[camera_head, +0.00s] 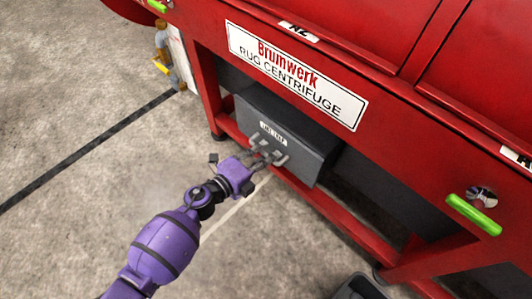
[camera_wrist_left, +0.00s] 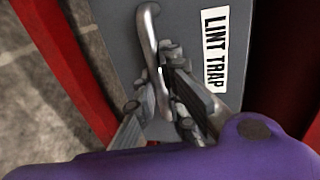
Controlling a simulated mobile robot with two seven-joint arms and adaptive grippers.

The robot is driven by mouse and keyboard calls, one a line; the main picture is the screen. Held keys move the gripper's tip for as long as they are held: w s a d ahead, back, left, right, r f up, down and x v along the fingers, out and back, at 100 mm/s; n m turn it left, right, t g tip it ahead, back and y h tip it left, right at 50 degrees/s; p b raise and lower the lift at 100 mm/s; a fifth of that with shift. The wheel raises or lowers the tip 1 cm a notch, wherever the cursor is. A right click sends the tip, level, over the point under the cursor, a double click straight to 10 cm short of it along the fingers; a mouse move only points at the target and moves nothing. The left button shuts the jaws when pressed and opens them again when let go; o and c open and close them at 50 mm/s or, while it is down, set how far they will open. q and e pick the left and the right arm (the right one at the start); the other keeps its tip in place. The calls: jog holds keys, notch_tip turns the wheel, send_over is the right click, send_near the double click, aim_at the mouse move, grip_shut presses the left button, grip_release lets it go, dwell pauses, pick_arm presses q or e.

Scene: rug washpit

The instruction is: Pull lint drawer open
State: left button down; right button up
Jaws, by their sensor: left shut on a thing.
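The lint drawer (camera_head: 290,125) is a dark grey box under the red rug centrifuge, and it stands out from the frame with part of its top showing. In the left wrist view its grey front (camera_wrist_left: 120,20) carries a "LINT TRAP" label (camera_wrist_left: 213,60) and a curved metal handle (camera_wrist_left: 150,35). My purple left arm reaches in from the lower left. My left gripper (camera_head: 262,158) is at the drawer front, and the left wrist view shows its fingers (camera_wrist_left: 165,95) shut around the handle. My right gripper is not in view.
The red centrifuge frame (camera_head: 340,215) runs beside and below the drawer, with a leg (camera_head: 205,85) to its left. A green-handled fitting (camera_head: 474,213) is at the right. A dark bin (camera_head: 358,288) stands at the bottom edge.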

pick_arm(q)
jog(key=f+p+v, duration=0.1)
jog(key=f+v, duration=0.1)
jog(key=v, duration=0.8)
jog(key=f+p+v, duration=0.1)
jog(key=f+v, duration=0.1)
jog(key=v, duration=0.9)
jog(key=shift+s+a+f, duration=0.15)
jog(key=shift+s+a, duration=0.25)
jog(key=shift+a, duration=0.05)
jog(key=c, duration=1.8)
grip_release()
jog(key=shift+s, duration=0.1)
jog(key=v, duration=1.2)
jog(key=shift+f, duration=0.1)
